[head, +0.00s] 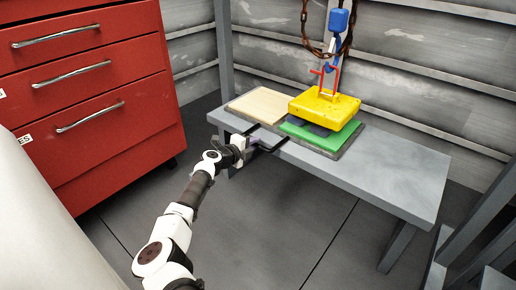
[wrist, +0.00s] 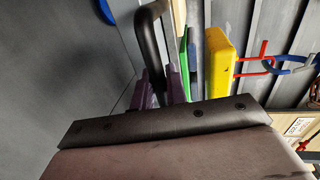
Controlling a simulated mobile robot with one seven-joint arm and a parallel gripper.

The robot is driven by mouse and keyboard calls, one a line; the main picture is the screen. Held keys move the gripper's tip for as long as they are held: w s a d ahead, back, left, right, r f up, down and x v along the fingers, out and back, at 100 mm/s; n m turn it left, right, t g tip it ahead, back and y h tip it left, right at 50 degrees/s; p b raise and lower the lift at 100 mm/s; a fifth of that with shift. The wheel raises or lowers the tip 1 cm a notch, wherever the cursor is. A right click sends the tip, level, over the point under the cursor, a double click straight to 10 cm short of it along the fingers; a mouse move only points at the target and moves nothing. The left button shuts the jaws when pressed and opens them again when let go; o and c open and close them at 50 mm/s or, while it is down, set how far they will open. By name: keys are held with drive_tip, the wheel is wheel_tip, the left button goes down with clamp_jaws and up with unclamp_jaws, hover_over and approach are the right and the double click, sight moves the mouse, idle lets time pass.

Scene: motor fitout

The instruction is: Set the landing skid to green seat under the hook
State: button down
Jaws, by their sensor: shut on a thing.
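The landing skid's black handle (head: 270,147) sticks out over the table's front edge in the head view. It curves up as a thick dark bar (wrist: 149,45) in the wrist view. My gripper, with purple fingers (wrist: 160,88), is shut on this handle; it also shows at the table edge in the head view (head: 246,141). The green seat (head: 332,140) is the right pad on a dark base. A yellow block (head: 325,110) is over it, its red handle at the blue hook (head: 334,70). A dark part shows between yellow and green; I cannot tell whether it is the skid's plate.
A wooden pad (head: 260,105) lies left of the green seat. The grey table (head: 390,175) is bare to the right. A rusty chain (head: 304,25) hangs by the blue hoist block (head: 338,20). A red drawer cabinet (head: 90,90) stands left, a grey post (head: 224,50) behind.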

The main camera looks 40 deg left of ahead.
drive_tip(key=shift+a+r, duration=0.1)
drive_tip(key=shift+a, duration=0.15)
drive_tip(key=c, duration=1.5)
unclamp_jaws()
drive_tip(key=shift+s, duration=0.1)
drive_tip(key=shift+s+r+p, duration=0.1)
drive_tip(key=shift+s+p, duration=0.1)
drive_tip(key=shift+p, duration=0.3)
drive_tip(key=shift+p+v, duration=5.75)
drive_tip(key=shift+v, duration=0.8)
